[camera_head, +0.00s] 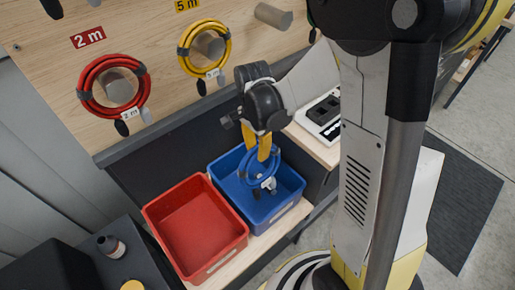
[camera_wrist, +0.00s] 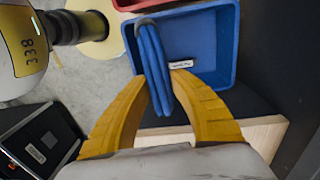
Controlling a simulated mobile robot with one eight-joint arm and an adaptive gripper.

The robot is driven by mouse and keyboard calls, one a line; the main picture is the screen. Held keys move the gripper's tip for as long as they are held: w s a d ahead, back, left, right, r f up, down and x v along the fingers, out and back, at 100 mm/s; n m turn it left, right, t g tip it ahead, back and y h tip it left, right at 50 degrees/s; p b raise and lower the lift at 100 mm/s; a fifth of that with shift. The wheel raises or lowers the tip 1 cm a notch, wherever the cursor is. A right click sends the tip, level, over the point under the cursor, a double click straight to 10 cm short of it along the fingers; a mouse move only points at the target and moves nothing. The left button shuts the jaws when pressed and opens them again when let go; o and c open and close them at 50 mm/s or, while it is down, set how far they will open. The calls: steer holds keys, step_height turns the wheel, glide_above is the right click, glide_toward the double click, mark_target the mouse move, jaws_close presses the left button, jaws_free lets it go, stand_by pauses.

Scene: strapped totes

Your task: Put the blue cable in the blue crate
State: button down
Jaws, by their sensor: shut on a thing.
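The blue cable (camera_head: 258,165) is a coiled loop with dark straps and a small white tag. My gripper (camera_head: 265,150) has yellow fingers and is shut on the coil. The cable hangs from the fingers over the blue crate (camera_head: 284,216), seemingly at or inside its opening; its exact height is hard to tell. In the wrist view, the blue cable (camera_wrist: 154,65) runs between the fingertips of my gripper (camera_wrist: 165,85), with the blue crate (camera_wrist: 205,50) beyond it. The crate floor that shows is bare.
An empty red crate (camera_head: 195,225) stands left of the blue one on a wooden shelf. A red cable (camera_head: 83,92) and a yellow cable (camera_head: 183,62) hang on pegs on the wooden board behind.

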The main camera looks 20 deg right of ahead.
step_height(320, 180, down, 12)
steer(key=b, duration=0.8)
steer(key=shift+f+b, duration=2.2)
steer(key=shift+f, duration=0.05)
stand_by(1.3)
steer(key=c, duration=1.1)
jaws_free()
steer(key=shift+c, duration=0.2)
step_height(320, 180, up, 12)
steer(key=shift+w+a, duration=0.15)
steer(key=shift+w, duration=0.2)
